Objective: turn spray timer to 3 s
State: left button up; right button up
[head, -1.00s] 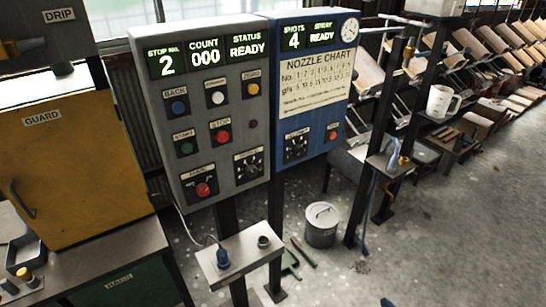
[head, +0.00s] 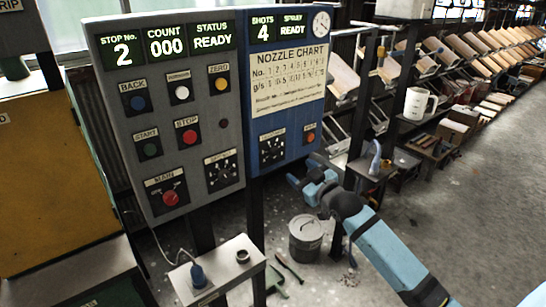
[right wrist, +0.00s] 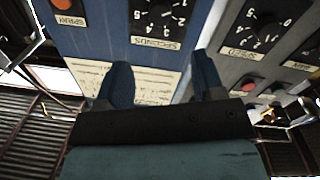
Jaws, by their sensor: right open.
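The spray timer dial (head: 272,150) is a black knob with white marks on the blue panel (head: 255,110), left of a small orange button. In the right wrist view the picture is upside down, and the dial (right wrist: 158,14) sits at the top edge, partly cut off, beside its SECONDS label. I cannot read its pointer setting. My right gripper (head: 300,180) is open and empty, below and right of the dial in the head view, apart from it. In the right wrist view its two fingers (right wrist: 163,68) stand apart with the panel beyond them. My left gripper is not in view.
The grey panel (head: 200,105) at left carries several buttons, a red MAIN knob (head: 171,198) and a SPEED dial (head: 221,170). A lidded bin (head: 305,240) stands on the floor below. A post with a small shelf (head: 372,168) is right of the gripper.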

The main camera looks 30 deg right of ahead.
aim_at(277, 154)
jog(key=w, duration=1.1)
jog(key=shift+a, duration=0.2)
jog(key=c, duration=0.9)
